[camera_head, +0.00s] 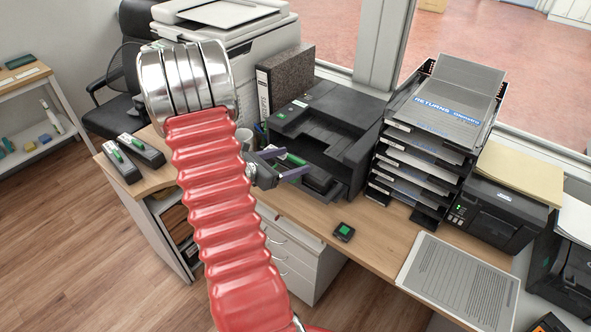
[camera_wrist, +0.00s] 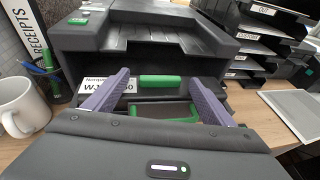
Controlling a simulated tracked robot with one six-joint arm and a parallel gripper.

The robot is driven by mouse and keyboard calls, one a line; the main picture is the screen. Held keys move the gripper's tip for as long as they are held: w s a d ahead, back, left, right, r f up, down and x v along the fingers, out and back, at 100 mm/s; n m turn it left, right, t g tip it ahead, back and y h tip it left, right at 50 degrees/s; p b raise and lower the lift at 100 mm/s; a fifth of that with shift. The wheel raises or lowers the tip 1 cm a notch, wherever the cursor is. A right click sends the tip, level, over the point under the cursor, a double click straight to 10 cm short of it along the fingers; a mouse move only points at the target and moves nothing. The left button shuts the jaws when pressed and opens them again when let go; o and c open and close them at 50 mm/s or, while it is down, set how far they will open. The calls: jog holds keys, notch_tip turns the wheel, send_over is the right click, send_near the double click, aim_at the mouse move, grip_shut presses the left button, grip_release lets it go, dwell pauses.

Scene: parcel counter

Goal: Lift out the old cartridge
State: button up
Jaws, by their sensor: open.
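The black printer (camera_head: 325,120) stands on the desk with its front open; it fills the upper middle of the wrist view (camera_wrist: 135,40). A dark cartridge with a green grip (camera_wrist: 160,82) sits in the front opening, beside a white label. A green bar (camera_wrist: 165,119) shows below it, nearer my gripper. My gripper (camera_wrist: 158,79) is open, with its purple fingers on either side of the green grip and nothing held. In the head view my gripper (camera_head: 290,163) is at the printer's front; contact cannot be told.
Two black units with green parts (camera_head: 140,151) lie at the desk's left end. A white mug (camera_wrist: 20,106) and pen cup (camera_wrist: 53,80) stand left of the printer. A paper tray stack (camera_head: 425,140) stands right. A small green-topped device (camera_head: 343,232) lies in front.

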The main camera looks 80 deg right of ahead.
aim_at(289, 166)
jog(key=shift+c, duration=0.3)
jog(key=c, duration=1.5)
jog(key=shift+o, duration=0.2)
notch_tip(289, 166, up, 10)
dwell(0.4)
